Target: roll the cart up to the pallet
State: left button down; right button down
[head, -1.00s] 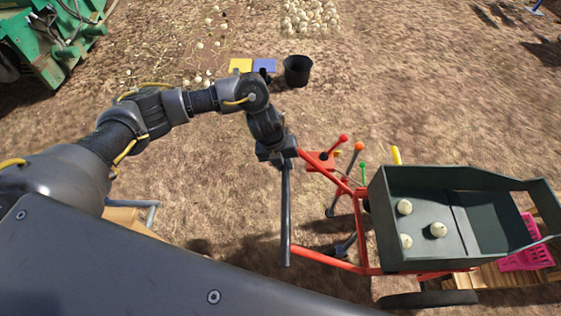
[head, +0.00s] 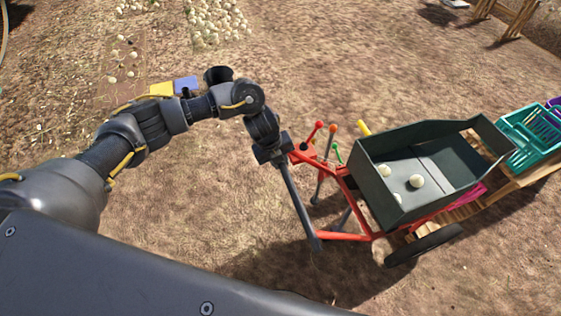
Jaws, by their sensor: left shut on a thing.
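The cart (head: 370,195) has a dark grey-green tray, a red frame and a black wheel (head: 424,245). Several pale onions (head: 416,181) lie in its tray. My left gripper (head: 279,160) is shut on the cart's dark push bar (head: 301,208) at its upper end. The wooden pallet (head: 530,178) shows beyond and to the right of the cart, partly hidden by the tray. From this angle I cannot tell whether cart and pallet touch. My right gripper is not in view.
A teal crate (head: 520,137) and a pink crate (head: 462,198) are by the pallet. Colored levers (head: 332,128) stand at the cart's left. Open dirt surrounds the cart.

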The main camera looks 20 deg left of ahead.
pick_arm(q)
jog(key=shift+w+d+r, duration=0.15)
jog(key=shift+w, duration=0.05)
jog(key=c, duration=1.6)
grip_release()
jog(key=o, duration=0.4)
jog(key=shift+d, duration=0.1)
jog(key=v, duration=1)
jog(key=shift+r+b, duration=0.25)
jog(key=shift+b, duration=0.1)
jog(key=shift+s, duration=0.1)
